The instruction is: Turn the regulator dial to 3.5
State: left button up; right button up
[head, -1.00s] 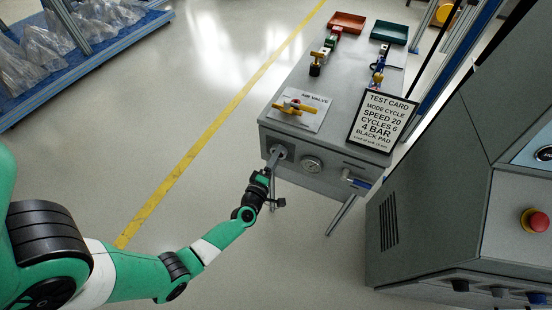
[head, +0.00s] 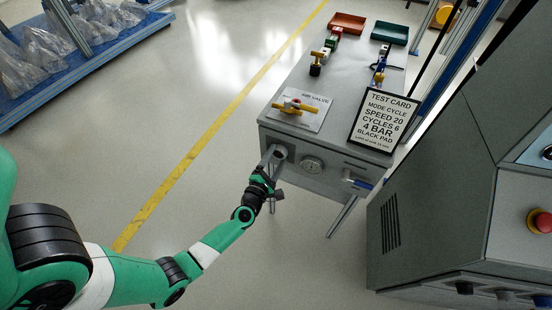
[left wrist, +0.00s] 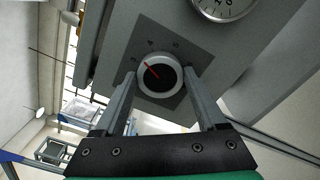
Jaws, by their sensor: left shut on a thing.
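The regulator dial (left wrist: 160,77) is a round knob with a light rim, a black face and a red pointer line, on a dark square plate. My right gripper is out of view.
A round pressure gauge (head: 312,164) sits right of the dial, then a blue-handled lever (head: 357,181). A yellow-handled valve (head: 295,106) and a test card (head: 384,122) reading "4 BAR" are on the bench top. A grey cabinet (head: 430,200) with a red button stands at right.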

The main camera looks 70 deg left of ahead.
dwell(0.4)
pick_arm(q)
jog(key=o, duration=1.3)
jog(key=p+v, duration=0.2)
jog(key=v, duration=0.9)
jog(key=shift+s+d+p, duration=0.2)
jog(key=shift+s+p, duration=0.05)
jog(key=shift+p, duration=0.1)
